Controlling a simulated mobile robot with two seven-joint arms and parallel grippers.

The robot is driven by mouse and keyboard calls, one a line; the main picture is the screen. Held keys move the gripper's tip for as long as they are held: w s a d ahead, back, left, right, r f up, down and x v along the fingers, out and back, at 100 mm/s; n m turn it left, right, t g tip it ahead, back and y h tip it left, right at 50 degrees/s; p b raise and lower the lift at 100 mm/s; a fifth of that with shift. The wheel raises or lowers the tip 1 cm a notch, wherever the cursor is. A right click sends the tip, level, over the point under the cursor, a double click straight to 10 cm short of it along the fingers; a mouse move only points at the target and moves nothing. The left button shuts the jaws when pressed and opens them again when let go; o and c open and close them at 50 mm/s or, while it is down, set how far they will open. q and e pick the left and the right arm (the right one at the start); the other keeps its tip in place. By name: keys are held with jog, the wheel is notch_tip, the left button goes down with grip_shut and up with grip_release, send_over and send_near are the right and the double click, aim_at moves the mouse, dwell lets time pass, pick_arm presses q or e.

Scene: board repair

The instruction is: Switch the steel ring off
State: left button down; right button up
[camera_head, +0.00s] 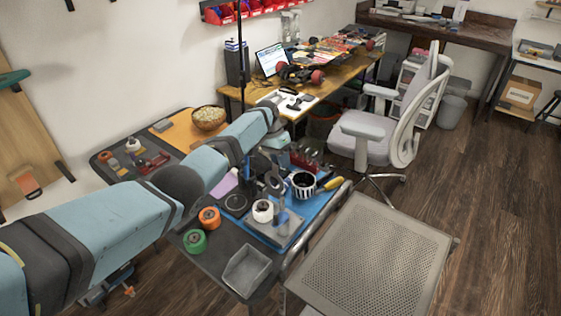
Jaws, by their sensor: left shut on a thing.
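My left arm reaches in from the left across the dark workbench. Its gripper (273,184) is above the blue tray and is shut on a grey, ring-shaped metal piece (281,200), which looks like the steel ring. The piece stands over a grey plate (276,229) on the blue tray (325,197). The fingers and the part they grip are small and partly hidden, and I cannot make out a switch or whether it is on. My right gripper is not in view.
Rolls of white tape (262,211), orange tape (209,218) and green tape (195,241) stand close by. A striped cup (303,184), a yellow-handled tool (331,184) and a grey bin (246,270) are near. A perforated metal cart (375,260) stands at the front right.

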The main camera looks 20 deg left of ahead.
pick_arm(q)
jog(key=shift+s+f, duration=0.1)
jog(key=shift+f, duration=0.15)
jog(key=c, duration=1.3)
grip_release()
jog(key=o, duration=0.3)
jog(key=shift+f, duration=0.1)
jog(key=shift+w+a, duration=0.1)
jog(key=shift+w, duration=0.1)
jog(key=v, duration=1.4)
jog(key=shift+b, duration=0.35)
